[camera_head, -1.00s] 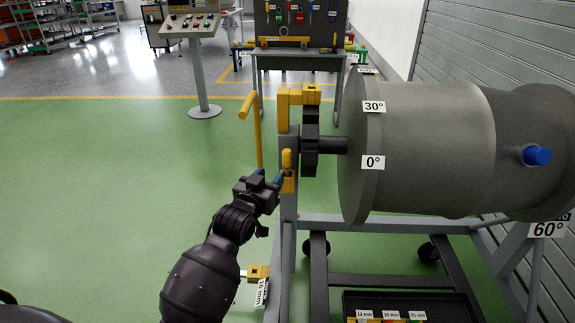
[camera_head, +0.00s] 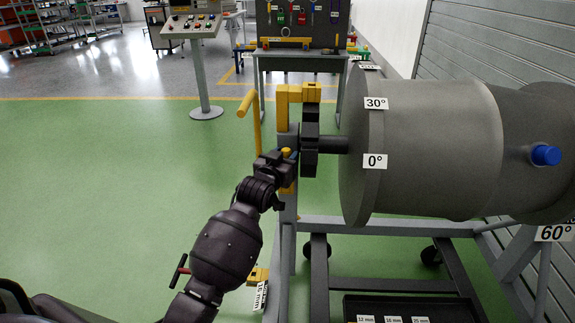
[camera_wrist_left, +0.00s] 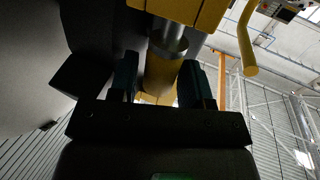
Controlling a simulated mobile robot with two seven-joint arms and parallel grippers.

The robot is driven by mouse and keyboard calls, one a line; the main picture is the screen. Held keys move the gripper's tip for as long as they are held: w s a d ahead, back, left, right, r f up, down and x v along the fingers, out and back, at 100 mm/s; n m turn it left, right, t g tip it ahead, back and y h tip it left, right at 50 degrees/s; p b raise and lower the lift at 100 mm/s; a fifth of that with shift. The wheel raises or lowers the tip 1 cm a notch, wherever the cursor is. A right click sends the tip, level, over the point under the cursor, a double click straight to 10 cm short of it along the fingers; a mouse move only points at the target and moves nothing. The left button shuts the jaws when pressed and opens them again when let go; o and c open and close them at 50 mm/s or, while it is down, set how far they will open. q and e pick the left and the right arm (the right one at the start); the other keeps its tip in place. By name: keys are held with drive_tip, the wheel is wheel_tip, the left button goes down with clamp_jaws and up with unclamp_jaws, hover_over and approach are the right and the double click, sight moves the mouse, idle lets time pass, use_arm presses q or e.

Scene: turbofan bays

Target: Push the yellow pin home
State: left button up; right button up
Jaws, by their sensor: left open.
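The yellow pin (camera_wrist_left: 159,76) shows in the left wrist view as a yellow cylindrical grip on a bare silver shank (camera_wrist_left: 170,38). The shank runs into a yellow block (camera_wrist_left: 190,10). In the head view only the pin's yellow top (camera_head: 286,152) shows, at the grey post left of the drum; the gripper hides the rest. My left gripper (camera_head: 284,160) is open at the pin. In the left wrist view its two dark fingers stand on either side of the grip, and I cannot tell whether they touch it. My right gripper is out of view.
The grey drum (camera_head: 430,150) with angle labels fills the right, on a grey frame (camera_head: 375,281). A yellow crank handle (camera_head: 252,120) rises just left of the post. A red handle (camera_head: 180,268) is beside my left forearm. Open green floor (camera_head: 90,190) lies to the left.

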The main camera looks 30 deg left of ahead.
use_arm(q)
drive_tip(key=shift+w, duration=0.2)
drive_tip(key=shift+c, duration=1.4)
drive_tip(key=c, duration=0.5)
drive_tip(key=shift+r, duration=0.1)
clamp_jaws()
wheel_tip(320, 180, up, 10)
drive_tip(key=p, duration=0.2)
drive_tip(key=shift+p, duration=0.3)
wheel_tip(320, 180, up, 10)
drive_tip(key=p, duration=0.2)
drive_tip(key=shift+p, duration=0.4)
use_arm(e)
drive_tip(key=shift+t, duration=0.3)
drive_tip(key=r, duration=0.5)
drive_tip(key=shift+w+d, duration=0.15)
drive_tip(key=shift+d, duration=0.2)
